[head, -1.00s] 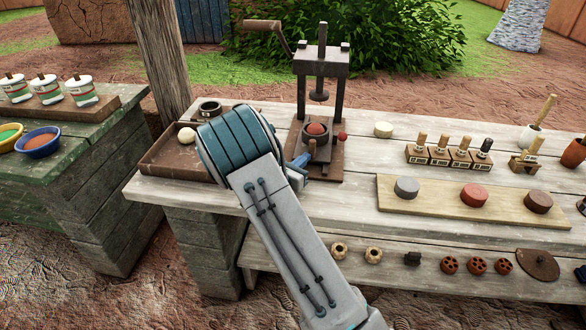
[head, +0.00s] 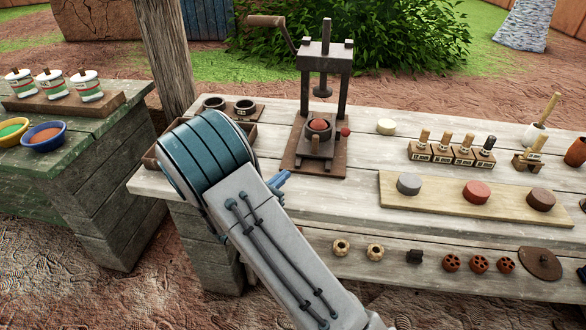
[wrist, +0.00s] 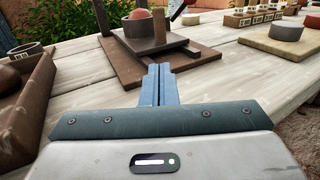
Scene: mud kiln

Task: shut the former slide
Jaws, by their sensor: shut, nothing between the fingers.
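The former (head: 323,62) is a dark press with a crank, a screw and two posts, standing on a brown base board (head: 327,170). A cup (head: 312,138) holding a reddish ball (head: 320,124) sits under the screw. The slide (head: 315,157) seems to be the dark plate beneath the cup; it also shows in the wrist view (wrist: 150,47). How far out it stands I cannot tell. My gripper (head: 284,178) is shut and empty, in front of the base board and left of its middle. In the wrist view its blue fingertips (wrist: 160,68) point at the slide's near edge, apparently apart from it.
A brown tray (wrist: 28,100) lies left of my gripper, with two dark rings (head: 230,105) behind it. A red knob (head: 346,132) is right of the cup. Stamps (head: 450,150) and a board with coloured discs (head: 430,200) stand at right. The bench before the base is clear.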

